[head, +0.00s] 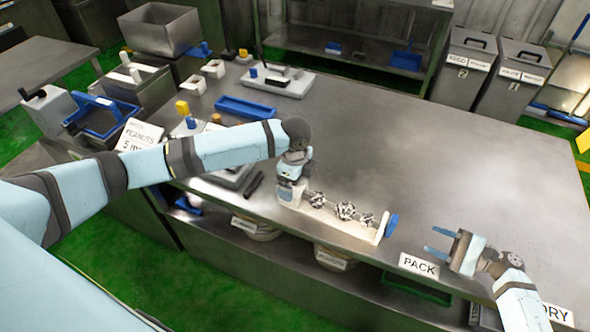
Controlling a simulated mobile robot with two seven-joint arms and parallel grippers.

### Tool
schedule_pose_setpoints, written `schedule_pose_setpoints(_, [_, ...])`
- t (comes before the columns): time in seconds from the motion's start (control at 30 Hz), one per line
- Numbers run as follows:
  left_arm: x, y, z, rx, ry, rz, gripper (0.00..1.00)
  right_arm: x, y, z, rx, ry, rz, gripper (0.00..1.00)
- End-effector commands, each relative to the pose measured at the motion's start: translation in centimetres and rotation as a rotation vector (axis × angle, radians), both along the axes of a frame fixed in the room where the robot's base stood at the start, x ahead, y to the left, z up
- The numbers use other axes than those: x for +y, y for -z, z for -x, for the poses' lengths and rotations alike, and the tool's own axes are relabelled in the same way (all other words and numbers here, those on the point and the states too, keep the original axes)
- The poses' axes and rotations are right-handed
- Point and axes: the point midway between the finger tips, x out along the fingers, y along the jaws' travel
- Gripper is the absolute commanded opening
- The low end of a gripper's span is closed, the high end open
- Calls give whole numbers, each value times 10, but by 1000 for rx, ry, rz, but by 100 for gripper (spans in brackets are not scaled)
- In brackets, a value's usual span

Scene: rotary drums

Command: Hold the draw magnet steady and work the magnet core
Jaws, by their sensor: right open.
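The draw magnet (331,220) appears to be the pale, long bar lying along the table's front edge, with several dark, speckled clumps on it. A blue end piece (389,227) stands at its right end and may be the handle of the magnet core; the core itself I cannot make out. My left gripper (291,198) points down at the bar's left end. Its fingertips are hidden, so I cannot tell whether it grips. My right gripper (431,242) is open and empty, its blue fingers pointing left towards the blue end piece, with a gap between.
The steel table (470,180) is clear behind and right of the bar. A PACK label (418,265) is on the front edge. A blue tray (246,107) and a white tray (276,84) lie further back. Buckets (334,258) stand on the shelf below.

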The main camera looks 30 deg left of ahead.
Motion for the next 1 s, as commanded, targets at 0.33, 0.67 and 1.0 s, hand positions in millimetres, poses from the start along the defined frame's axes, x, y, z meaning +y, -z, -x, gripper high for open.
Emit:
schedule_pose_setpoints(0.33, [0, 5, 0, 0, 0, 0, 100, 0, 0, 0, 0, 0, 0, 43])
schedule_pose_setpoints(0.67, [0, 4, 0, 0, 0, 0, 40, 0, 0, 0, 0, 0, 0, 43])
schedule_pose_setpoints(1.0, [0, 7, 0, 1, -1, 0, 40, 0, -2, 0, 0, 0, 0, 59])
